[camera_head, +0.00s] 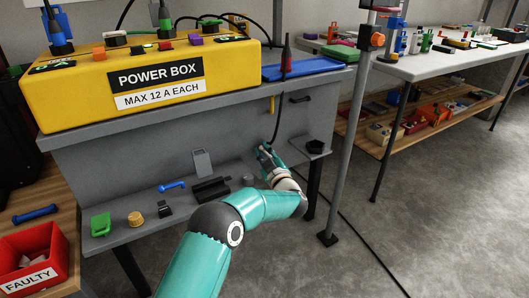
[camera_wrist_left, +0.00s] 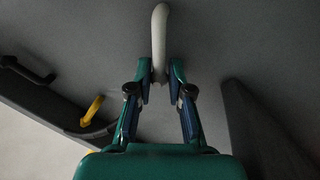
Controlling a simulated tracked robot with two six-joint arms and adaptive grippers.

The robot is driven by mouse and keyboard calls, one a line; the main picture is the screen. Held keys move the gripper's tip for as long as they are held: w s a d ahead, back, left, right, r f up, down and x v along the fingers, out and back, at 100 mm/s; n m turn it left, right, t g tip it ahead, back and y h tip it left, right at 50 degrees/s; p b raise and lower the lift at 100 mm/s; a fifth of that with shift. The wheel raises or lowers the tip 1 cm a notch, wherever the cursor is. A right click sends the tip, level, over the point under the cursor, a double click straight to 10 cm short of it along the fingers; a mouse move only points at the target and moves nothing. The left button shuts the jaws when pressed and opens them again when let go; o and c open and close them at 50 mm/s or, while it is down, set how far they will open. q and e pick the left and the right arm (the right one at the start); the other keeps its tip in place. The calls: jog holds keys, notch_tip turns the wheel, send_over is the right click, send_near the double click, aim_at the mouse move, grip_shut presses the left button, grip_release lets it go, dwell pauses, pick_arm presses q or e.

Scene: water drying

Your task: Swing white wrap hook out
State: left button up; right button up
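The white wrap hook (camera_wrist_left: 160,35) shows in the left wrist view at the top middle, standing out from a grey panel. My left gripper (camera_wrist_left: 160,75) has its fingers on either side of the hook's lower end. The fingers are parted, with narrow gaps seeming to show beside the hook; contact is hard to judge. In the head view my left gripper (camera_head: 264,150) is against the grey panel below the power box, and I cannot make out the white hook there. My right gripper is not in view.
A yellow hook (camera_head: 271,105) and a black handle-like part (camera_head: 300,99) are on the panel. The yellow power box (camera_head: 150,80) stands above. A lower shelf (camera_head: 140,225) holds small parts. A grey post (camera_head: 352,140) stands at the right, with a cable on the floor.

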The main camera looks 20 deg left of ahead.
pick_arm(q)
jog(key=shift+o, duration=1.1)
jog(key=shift+d, duration=0.1)
jog(key=v, duration=1.2)
jog(key=shift+f, duration=0.1)
